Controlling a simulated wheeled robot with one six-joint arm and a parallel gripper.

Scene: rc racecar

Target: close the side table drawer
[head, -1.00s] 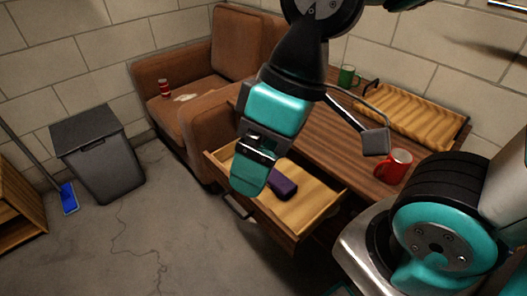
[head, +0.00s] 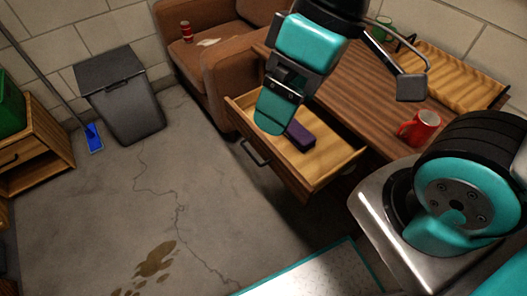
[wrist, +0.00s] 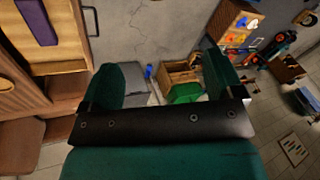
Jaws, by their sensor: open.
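The side table (head: 352,95) has a brown wooden top, and its drawer (head: 330,163) is pulled out toward the lower left, with a dark handle (head: 254,152) on its front. A purple box-like object (head: 300,133) lies inside. In the wrist view the open drawer (wrist: 63,52) is at the upper left, with the purple object (wrist: 37,20) in it and the handle (wrist: 89,21) on its right side. My gripper (head: 270,112) appears above the drawer's far-left end in the head view; contact cannot be told. In the wrist view its fingers (wrist: 170,80) are spread apart with nothing held between them.
A red mug (head: 420,127), a green mug (head: 381,27) and a wooden tray (head: 450,75) stand on the table. A brown sofa (head: 240,75) is behind the drawer. A grey bin (head: 122,95) stands at left. The floor (head: 190,190) before the drawer is clear.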

